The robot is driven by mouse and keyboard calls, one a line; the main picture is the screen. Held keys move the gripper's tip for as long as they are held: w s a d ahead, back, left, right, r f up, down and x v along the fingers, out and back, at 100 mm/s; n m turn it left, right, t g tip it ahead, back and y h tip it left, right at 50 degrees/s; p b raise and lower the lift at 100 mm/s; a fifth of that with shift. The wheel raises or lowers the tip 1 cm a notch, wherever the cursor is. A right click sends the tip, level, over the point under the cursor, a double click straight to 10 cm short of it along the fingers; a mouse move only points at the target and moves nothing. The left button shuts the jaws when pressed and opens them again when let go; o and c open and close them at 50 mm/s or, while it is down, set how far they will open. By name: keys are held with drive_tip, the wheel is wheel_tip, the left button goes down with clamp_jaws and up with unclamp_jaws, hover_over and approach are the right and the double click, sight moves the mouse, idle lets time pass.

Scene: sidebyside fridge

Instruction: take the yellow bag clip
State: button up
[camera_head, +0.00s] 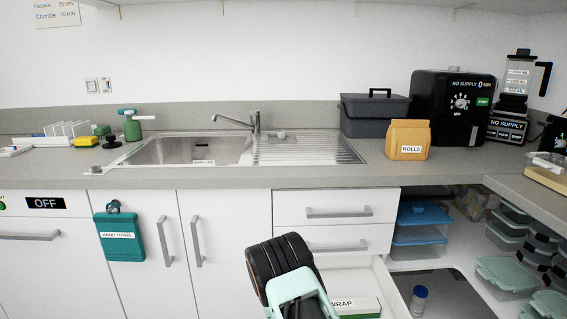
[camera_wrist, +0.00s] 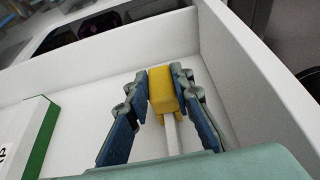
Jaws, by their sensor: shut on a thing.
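The yellow bag clip (camera_wrist: 163,90) is in the wrist view, between the two fingers of my gripper (camera_wrist: 161,104). It has a yellow block end and a pale, narrow bar pointing toward the camera. My gripper is shut on it, over the white drawer (camera_wrist: 75,86), near a corner of its walls. I cannot tell whether the clip touches the drawer floor. In the head view my arm reaches down into the open drawer (camera_head: 393,290); my gripper and the clip are hidden there.
A WRAP box (camera_head: 356,306) lies in the drawer, and its green and white end shows left of my gripper (camera_wrist: 30,125). The drawer walls stand close around. Open shelves with blue containers (camera_head: 421,232) are to the right. The counter (camera_head: 330,178) with the sink is above.

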drive_tip(key=o, duration=0.3)
clamp_jaws()
drive_tip(key=shift+r, duration=0.1)
drive_tip(key=shift+r+p, duration=1.5)
drive_tip(key=shift+r, duration=0.5)
drive_tip(key=shift+r, duration=0.15)
drive_tip(key=shift+r+p, duration=1.4)
drive_tip(key=shift+r, duration=0.45)
